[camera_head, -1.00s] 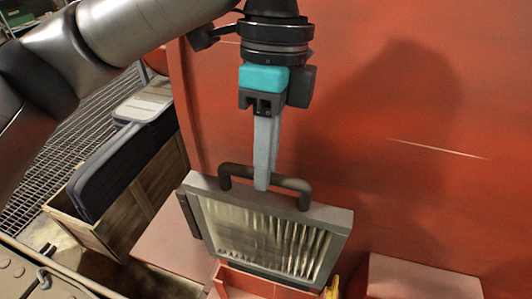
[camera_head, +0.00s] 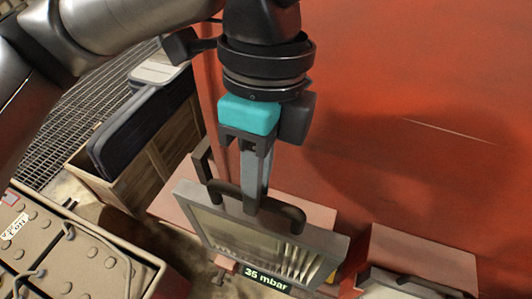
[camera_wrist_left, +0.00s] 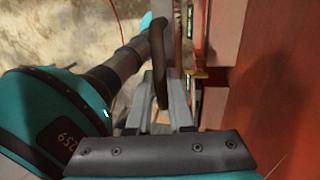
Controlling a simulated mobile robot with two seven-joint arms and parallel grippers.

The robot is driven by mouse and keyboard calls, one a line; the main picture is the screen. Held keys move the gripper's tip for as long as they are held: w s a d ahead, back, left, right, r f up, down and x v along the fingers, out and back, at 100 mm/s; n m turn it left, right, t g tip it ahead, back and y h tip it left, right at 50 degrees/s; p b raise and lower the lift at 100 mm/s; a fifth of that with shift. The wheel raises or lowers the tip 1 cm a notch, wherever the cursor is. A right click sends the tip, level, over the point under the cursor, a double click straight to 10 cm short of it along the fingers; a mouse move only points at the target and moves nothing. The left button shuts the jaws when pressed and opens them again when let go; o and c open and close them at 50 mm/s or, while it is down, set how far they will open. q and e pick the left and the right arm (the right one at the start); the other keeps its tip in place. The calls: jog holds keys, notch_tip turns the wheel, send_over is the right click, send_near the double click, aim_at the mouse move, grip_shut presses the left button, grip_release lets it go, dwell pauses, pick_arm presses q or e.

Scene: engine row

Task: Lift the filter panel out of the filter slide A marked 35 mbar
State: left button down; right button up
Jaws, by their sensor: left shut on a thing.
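The filter panel (camera_head: 262,246) is a grey frame with pale pleats and a dark bar handle (camera_head: 290,213) on top. My left gripper (camera_head: 250,205) is shut on this handle from above. The handle (camera_wrist_left: 158,60) also shows between the fingers in the left wrist view. My right gripper is not in view.
A red wall (camera_head: 400,100) rises close behind the panel. A red block (camera_head: 420,255) stands to the right. A wooden crate (camera_head: 165,150) with a dark panel in it stands at the left, and a brown riveted box (camera_head: 80,255) at the lower left.

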pick_arm(q)
jog(key=s+a+p, duration=0.1)
jog(key=s+a, duration=0.1)
jog(key=s, duration=0.5)
jog(key=shift+s+a, duration=0.25)
jog(key=shift+s, duration=0.1)
